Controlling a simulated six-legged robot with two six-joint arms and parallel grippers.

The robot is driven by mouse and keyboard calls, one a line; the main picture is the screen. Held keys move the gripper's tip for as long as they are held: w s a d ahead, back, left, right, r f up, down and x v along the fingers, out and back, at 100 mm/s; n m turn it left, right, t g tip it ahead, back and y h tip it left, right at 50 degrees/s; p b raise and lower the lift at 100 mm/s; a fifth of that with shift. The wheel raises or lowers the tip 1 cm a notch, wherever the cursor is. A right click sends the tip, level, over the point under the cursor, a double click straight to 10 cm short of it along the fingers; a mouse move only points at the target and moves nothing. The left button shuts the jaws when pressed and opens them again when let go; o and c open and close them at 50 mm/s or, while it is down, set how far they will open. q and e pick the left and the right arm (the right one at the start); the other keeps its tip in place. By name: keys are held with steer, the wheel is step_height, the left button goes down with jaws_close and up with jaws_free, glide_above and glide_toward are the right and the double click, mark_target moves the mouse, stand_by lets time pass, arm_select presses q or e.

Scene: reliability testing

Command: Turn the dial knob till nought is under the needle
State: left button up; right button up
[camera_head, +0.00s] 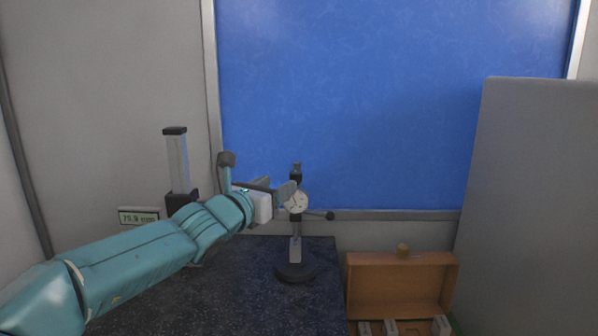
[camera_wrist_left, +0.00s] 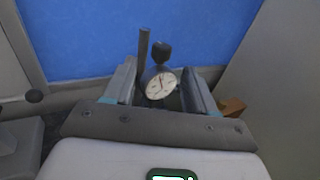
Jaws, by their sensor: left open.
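The dial gauge (camera_head: 297,202) has a round white face and is mounted on a stand with a round dark base (camera_head: 295,268) on the dark speckled table. In the left wrist view the dial face (camera_wrist_left: 161,84) shows between my fingers, tilted, with a dark needle; its figures are too small to read. A dark knob (camera_wrist_left: 161,52) shows just above the dial there. My left gripper (camera_head: 283,192) is open, its fingers reaching to the dial's left edge in the head view. In the left wrist view my left gripper (camera_wrist_left: 158,88) has a finger on either side of the dial; I cannot tell contact. My right gripper is not in view.
A height gauge column (camera_head: 177,165) with a small display (camera_head: 138,217) stands left of the dial. An open wooden box (camera_head: 399,285) with metal blocks is at lower right. A grey panel (camera_head: 535,190) closes off the right side. A blue board (camera_head: 345,100) stands behind.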

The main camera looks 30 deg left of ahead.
mark_target(298, 172)
arm_select(q)
steer(key=w+p, duration=0.1)
steer(key=w, duration=0.2)
steer(key=w+p, duration=0.1)
steer(key=w, duration=0.2)
steer(key=w+p, duration=0.1)
steer(key=w, duration=0.2)
steer(key=shift+w+a+r+p, duration=0.2)
steer(key=shift+w+a+p, duration=0.05)
steer(key=shift+a+p, duration=0.15)
steer(key=shift+w+d+p, duration=0.1)
steer(key=shift+w+p, duration=0.2)
steer(key=shift+w, duration=0.2)
steer(key=shift+w+f, duration=0.15)
steer(key=shift+w, duration=0.1)
steer(key=c, duration=0.9)
steer(key=n+y+b, duration=0.1)
steer(key=b, duration=0.5)
steer(key=n+y+b, duration=0.1)
steer(key=y+b, duration=0.1)
steer(key=b, duration=0.4)
steer(key=shift+f+g, duration=0.3)
steer(key=shift+f, duration=0.1)
steer(key=shift+c, duration=0.2)
steer(key=shift+a+r+n+y+b, duration=0.25)
steer(key=shift+n+y+b, duration=0.25)
steer(key=shift+y+b, duration=0.25)
steer(key=shift+r+g, duration=0.1)
steer(key=shift+g, duration=0.2)
